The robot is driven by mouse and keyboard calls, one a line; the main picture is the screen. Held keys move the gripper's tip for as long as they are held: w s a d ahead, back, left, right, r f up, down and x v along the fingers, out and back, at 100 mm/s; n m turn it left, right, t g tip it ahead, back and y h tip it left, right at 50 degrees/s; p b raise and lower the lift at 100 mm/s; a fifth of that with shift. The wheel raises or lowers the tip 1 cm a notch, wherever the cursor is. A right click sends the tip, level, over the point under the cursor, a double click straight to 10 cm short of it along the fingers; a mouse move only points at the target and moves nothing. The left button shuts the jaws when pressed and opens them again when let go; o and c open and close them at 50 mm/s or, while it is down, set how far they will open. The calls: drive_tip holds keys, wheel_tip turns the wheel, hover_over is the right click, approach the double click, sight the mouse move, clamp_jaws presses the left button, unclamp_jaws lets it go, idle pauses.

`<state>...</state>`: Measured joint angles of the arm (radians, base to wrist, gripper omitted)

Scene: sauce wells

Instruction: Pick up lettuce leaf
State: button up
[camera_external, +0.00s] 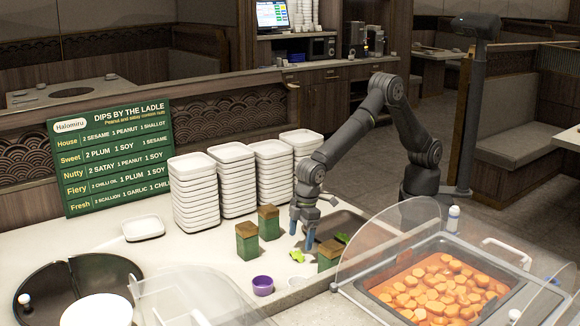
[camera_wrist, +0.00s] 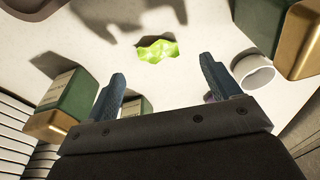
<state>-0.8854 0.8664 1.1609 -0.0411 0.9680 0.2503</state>
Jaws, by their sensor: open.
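A bright green lettuce leaf (camera_external: 297,256) lies on the pale counter just below my gripper (camera_external: 302,238) in the external view. In the wrist view the crinkled leaf (camera_wrist: 157,50) lies beyond the two blue fingertips (camera_wrist: 163,66), roughly centred between them. My gripper is open, with nothing between its fingers, and points down above the counter. The leaf looks apart from both fingers. A second green piece (camera_external: 342,238) shows at the sunken metal well behind and to the right; part of it is hidden.
Green blocks with wooden tops stand close by at left (camera_external: 247,241), behind (camera_external: 268,223) and right (camera_external: 328,256). A purple cup (camera_external: 262,286) stands in front. Stacked white dishes (camera_external: 194,195) stand behind left. A clear guard (camera_external: 385,250) covers the orange food tray at right.

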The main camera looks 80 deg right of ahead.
sight(297, 253)
drive_tip(key=shift+w+a+f, duration=0.1)
drive_tip(key=shift+w+f, duration=0.05)
drive_tip(key=shift+f, duration=0.75)
drive_tip(key=shift+w+a+f, duration=0.1)
drive_tip(key=shift+w+f, duration=0.1)
drive_tip(key=shift+f, duration=0.7)
drive_tip(key=shift+w+f, duration=0.15)
drive_tip(key=shift+f, duration=0.75)
drive_tip(key=c, duration=1.1)
